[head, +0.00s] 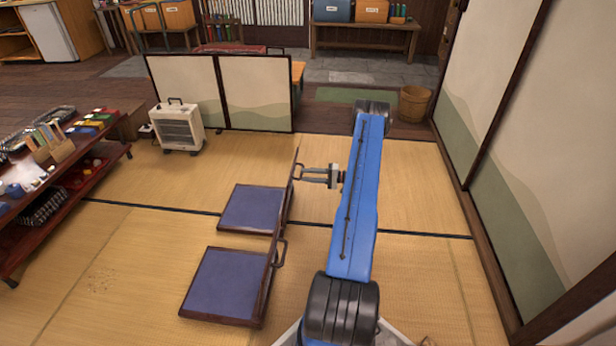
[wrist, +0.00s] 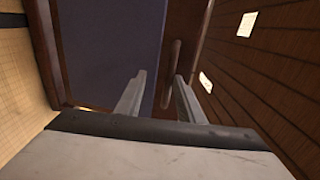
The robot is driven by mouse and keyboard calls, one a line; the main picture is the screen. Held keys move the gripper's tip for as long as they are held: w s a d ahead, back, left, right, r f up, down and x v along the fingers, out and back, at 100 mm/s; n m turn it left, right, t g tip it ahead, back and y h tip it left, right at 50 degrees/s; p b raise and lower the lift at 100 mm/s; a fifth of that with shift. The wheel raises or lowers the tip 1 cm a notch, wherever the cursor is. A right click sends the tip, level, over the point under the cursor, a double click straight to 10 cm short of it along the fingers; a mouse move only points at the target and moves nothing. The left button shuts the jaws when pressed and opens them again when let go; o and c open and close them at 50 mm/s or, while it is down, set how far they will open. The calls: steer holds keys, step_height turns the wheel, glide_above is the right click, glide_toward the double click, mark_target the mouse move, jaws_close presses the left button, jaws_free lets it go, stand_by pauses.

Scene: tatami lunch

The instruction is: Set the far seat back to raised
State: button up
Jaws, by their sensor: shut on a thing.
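The far seat (head: 252,207) is a low floor seat with a blue-purple cushion and a dark wooden frame. Its back (head: 291,192) shows nearly edge-on at the cushion's right side and looks roughly upright; its exact angle is hard to tell. My gripper (head: 302,174) reaches in from the right and is shut on the dark handle of this back. In the wrist view, the handle (wrist: 171,72) lies between my two grey fingers, with the cushion (wrist: 110,45) beyond to the left.
The near seat (head: 226,283) stands just in front, its back (head: 273,262) also nearly edge-on. A white heater (head: 178,127) and a folding screen (head: 258,94) stand behind. A low shelf (head: 92,157) is at the left. Tatami is clear right of my arm.

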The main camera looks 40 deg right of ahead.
steer(key=v, duration=1.7)
steer(key=shift+s, duration=0.15)
steer(key=shift+d, duration=0.1)
